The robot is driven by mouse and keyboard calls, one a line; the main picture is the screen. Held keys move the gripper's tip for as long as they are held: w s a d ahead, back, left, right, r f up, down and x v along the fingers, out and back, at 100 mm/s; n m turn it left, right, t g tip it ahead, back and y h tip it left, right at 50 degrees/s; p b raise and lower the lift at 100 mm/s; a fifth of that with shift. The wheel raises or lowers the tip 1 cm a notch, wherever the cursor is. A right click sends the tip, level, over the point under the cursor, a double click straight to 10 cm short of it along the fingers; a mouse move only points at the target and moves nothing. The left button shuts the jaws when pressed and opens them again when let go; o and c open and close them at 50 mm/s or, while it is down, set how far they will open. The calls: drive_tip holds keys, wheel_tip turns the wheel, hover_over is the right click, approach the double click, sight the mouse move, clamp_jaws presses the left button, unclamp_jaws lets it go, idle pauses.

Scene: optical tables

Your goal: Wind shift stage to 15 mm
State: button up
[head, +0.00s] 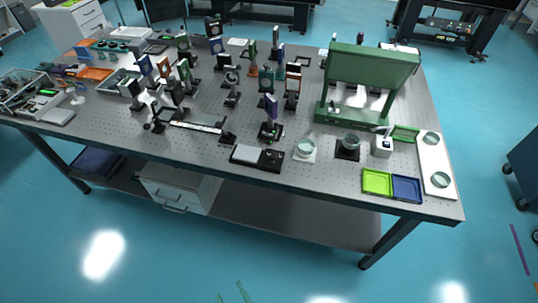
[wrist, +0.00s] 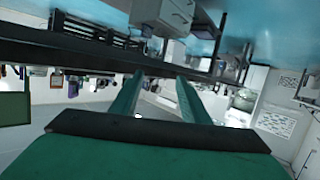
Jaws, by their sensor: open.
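I cannot tell for sure which thing is the shift stage, and no millimetre reading is legible. A long, pale rail (head: 195,126) with black end pieces lies on the optical table near its front edge. A flat black unit with a silver plate (head: 247,154) and a dark round part on its right lies at the front edge. My gripper (wrist: 158,84) shows two green fingers apart with nothing between them. In the head view, two thin green slivers at the bottom edge look like its fingertips, off the table on the near side. The wrist view is tilted and shows no stage clearly.
Many upright optic mounts (head: 232,85) crowd the table's middle. A green frame (head: 367,70) stands at the right. A lime tray (head: 377,181), a blue tray (head: 407,188) and a white board (head: 435,165) lie at the right front. Open floor (head: 180,250) lies before the table.

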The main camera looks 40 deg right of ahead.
drive_tip(key=w+d+f+m+h, duration=0.1)
drive_tip(key=w+d+m+h, duration=0.15)
drive_tip(key=w+d, duration=0.5)
drive_tip(key=m+g+h, duration=0.4)
drive_tip(key=m+h, duration=0.4)
drive_tip(key=h, duration=0.3)
approach(271, 158)
drive_tip(key=x, duration=1.1)
drive_tip(key=shift+w+d+r, duration=0.1)
drive_tip(key=c, duration=1.1)
